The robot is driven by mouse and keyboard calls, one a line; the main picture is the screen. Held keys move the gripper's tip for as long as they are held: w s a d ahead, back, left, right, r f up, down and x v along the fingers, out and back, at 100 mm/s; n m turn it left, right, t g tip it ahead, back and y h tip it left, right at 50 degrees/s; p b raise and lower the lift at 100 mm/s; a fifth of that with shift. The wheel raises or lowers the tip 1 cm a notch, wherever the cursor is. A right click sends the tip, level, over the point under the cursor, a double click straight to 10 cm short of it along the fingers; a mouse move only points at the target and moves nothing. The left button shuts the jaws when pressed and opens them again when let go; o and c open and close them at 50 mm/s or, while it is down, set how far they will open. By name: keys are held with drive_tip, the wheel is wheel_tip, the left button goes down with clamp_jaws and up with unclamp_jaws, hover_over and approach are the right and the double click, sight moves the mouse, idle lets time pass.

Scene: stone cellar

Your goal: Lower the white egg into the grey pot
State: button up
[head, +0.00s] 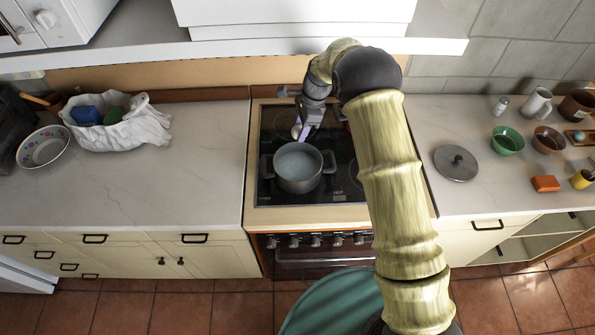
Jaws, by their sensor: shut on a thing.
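The grey pot (298,168) stands open on the black glass hob, with pale liquid inside and a handle on each side. My gripper (302,132) points down above the far side of the pot. It is shut on a small pale thing, which I take to be the white egg (296,131); it is small here and partly covered by the fingers. The egg appears at the pot's far rim, outside the liquid; its exact height above the pot is hard to tell.
A grey lid (456,163) lies on the right counter. Beyond it are a green bowl (507,140), a brown bowl (548,139), an orange block (545,184) and mugs. A white cloth bag (137,128) and a patterned bowl (44,147) stand left. A white hood (295,12) hangs above.

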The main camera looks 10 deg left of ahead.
wheel_tip(320, 180, down, 7)
drive_tip(key=b, duration=0.4)
drive_tip(key=shift+s, duration=0.1)
drive_tip(key=shift+s, duration=0.25)
drive_tip(key=shift+f, duration=0.15)
idle(0.7)
drive_tip(key=b, duration=0.4)
hover_over(296, 174)
drive_tip(key=d, duration=0.1)
drive_tip(key=shift+w+f, duration=0.15)
drive_tip(key=shift+f, duration=1.7)
drive_tip(key=shift+w+f, duration=0.1)
drive_tip(key=shift+f, duration=1.7)
drive_tip(key=shift+f+b, duration=1.2)
drive_tip(key=shift+f, duration=0.85)
